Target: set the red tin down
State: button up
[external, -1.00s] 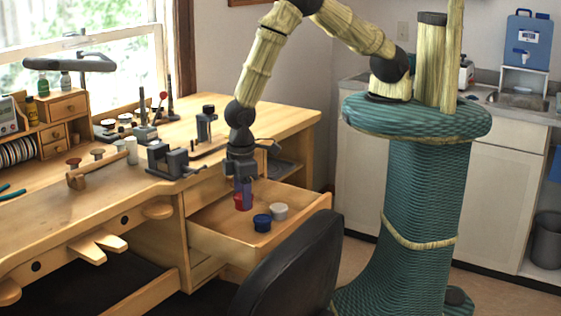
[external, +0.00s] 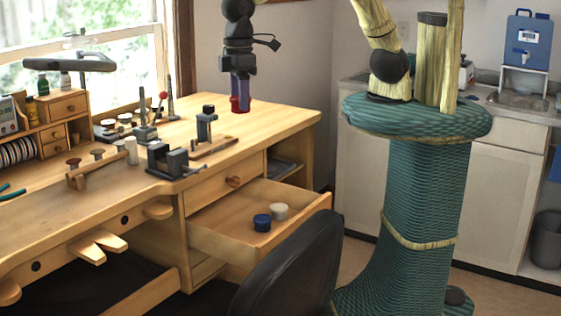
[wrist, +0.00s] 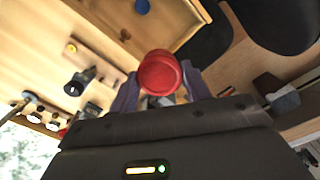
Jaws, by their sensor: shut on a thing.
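The tin is clear of the bench top in the external view.
The open drawer (external: 205,240) below the bench top holds a blue tin (external: 262,222) and a white tin (external: 279,210). A dark vise (external: 172,160) and a small upright tool (external: 206,125) stand on the bench. A black chair (external: 300,265) is in front of the drawer.

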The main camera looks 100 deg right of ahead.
jog(key=w+d+m+p, duration=0.2)
jog(key=w+d+m, duration=0.15)
jog(key=d, duration=1.15)
jog(key=w+d+m+p, duration=0.2)
jog(key=w+d+m, duration=0.15)
jog(key=d, duration=1.25)
jog(key=s+d+m+p, duration=0.15)
jog(key=s+d, duration=0.25)
jog(key=d, duration=0.5)
jog(key=s+d+m+p, duration=0.1)
jog(key=s+d+m, duration=0.25)
jog(key=d, duration=0.55)
jog(key=s+d+m+p, duration=0.1)
jog(key=s+d, duration=0.3)
jog(key=d, duration=0.4)
jog(key=f, duration=0.2)
jog(key=d+f, duration=0.1)
jog(key=f, duration=0.1)
jog(key=shift+s+f, duration=0.15)
jog(key=shift+f, duration=0.2)
jog(key=shift+a, duration=0.1)
jog(key=shift+f+p, duration=1.15)
jog(key=shift+f, duration=1.75)
